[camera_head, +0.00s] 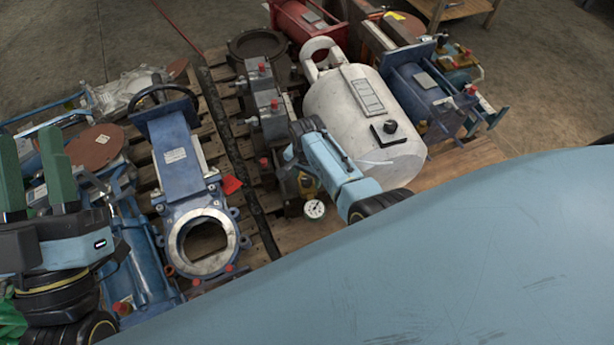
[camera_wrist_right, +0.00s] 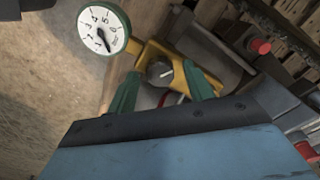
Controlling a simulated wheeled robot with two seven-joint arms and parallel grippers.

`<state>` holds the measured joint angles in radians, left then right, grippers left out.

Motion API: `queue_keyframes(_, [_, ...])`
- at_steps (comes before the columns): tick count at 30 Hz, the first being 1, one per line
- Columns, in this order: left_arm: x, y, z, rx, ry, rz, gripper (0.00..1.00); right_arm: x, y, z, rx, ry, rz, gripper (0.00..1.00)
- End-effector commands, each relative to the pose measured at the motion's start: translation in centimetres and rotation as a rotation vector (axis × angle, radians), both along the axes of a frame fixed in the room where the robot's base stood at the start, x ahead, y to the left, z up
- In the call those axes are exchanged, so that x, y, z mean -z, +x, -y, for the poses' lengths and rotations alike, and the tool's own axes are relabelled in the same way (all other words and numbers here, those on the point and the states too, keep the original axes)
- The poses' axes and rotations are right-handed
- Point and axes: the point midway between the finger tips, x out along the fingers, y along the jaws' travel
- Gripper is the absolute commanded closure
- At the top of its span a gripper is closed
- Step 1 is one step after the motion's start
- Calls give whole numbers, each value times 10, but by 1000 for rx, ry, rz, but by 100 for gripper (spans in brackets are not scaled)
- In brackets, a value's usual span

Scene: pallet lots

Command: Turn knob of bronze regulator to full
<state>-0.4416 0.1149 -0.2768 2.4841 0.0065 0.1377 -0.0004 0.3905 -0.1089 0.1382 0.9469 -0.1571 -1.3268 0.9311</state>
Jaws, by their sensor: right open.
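The bronze regulator (camera_wrist_right: 182,62) shows in the right wrist view as a yellow-brass body with a round grey knob (camera_wrist_right: 160,72) bearing a pale mark. A white dial gauge (camera_wrist_right: 104,30) with a green rim sits beside it; this gauge also shows in the head view (camera_head: 314,209). My right gripper (camera_wrist_right: 163,88) is open, its green fingers on either side of the knob area; whether they touch it I cannot tell. In the head view my right arm hides most of the regulator. My left gripper (camera_head: 33,168) is open and empty at the left edge, fingers pointing up.
A white tank (camera_head: 345,105) stands just behind my right arm. A blue valve (camera_head: 180,150) with a round flange and a grey block assembly (camera_head: 268,105) are to the left on wooden pallets. A blue motor-like unit (camera_head: 420,90) is at the right. Bare floor lies beyond.

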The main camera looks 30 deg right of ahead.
Motion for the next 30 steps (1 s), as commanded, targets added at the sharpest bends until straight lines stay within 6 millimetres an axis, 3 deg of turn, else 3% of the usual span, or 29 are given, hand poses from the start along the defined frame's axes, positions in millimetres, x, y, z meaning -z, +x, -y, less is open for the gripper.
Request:
queue_keyframes(7, [-1,0,0,0,-1,3,64,0,0,0,0,-1,1,48])
queue_keyframes(17, [0,0,0,0,-1,2,64,0,0,0,0,-1,1,92])
queue_keyframes(30, [6,6,2,1,28,-98,64,-2,0,1,-93,0,-1,93])
